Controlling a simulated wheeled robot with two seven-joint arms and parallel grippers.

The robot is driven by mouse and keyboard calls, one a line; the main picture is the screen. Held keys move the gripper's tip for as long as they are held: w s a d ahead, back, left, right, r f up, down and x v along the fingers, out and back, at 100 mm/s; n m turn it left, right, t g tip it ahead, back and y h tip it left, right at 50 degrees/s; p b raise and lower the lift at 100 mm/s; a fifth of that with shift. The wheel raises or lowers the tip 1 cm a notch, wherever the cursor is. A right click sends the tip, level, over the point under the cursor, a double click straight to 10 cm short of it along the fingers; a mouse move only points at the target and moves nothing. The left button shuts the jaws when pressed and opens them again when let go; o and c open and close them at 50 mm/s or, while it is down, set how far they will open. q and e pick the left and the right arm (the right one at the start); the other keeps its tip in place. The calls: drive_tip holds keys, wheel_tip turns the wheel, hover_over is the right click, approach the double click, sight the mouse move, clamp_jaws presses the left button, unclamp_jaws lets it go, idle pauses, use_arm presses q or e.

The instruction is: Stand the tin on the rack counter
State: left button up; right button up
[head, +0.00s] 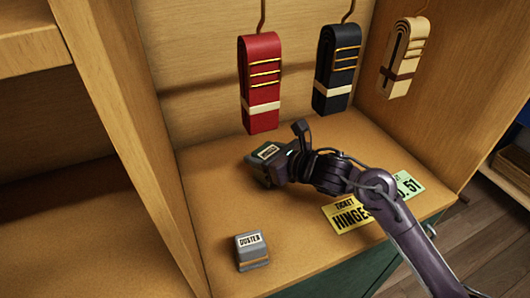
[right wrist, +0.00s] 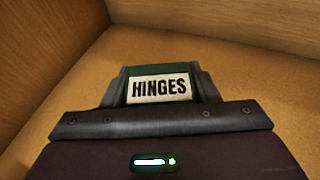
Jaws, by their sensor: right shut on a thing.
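A dark green tin (head: 259,172) with a pale label is between the fingers of my right gripper (head: 272,163), over the back middle of the wooden rack counter (head: 210,200). In the right wrist view the tin (right wrist: 160,69) shows its label, which reads HINGES, with a gripper finger on each side. My right gripper is shut on it. The tin looks tilted in the head view. I cannot tell whether its base touches the counter. My left gripper is not in view.
A grey DUSTER block (head: 251,250) stands at the front left of the counter. Red (head: 261,85), black (head: 336,70) and cream (head: 404,58) folded belts hang above.

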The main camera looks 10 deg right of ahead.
drive_tip(key=shift+f, duration=0.1)
drive_tip(key=o, duration=1.2)
drive_tip(key=shift+f, duration=0.1)
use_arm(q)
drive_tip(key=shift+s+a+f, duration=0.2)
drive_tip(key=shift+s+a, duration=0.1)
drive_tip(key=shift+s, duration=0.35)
use_arm(e)
drive_tip(key=shift+o, duration=0.2)
drive_tip(key=shift+r, duration=0.35)
use_arm(q)
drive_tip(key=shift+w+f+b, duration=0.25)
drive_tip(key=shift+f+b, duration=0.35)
drive_tip(key=shift+b, duration=0.1)
use_arm(e)
drive_tip(key=v, duration=1.2)
drive_tip(key=shift+f, duration=0.15)
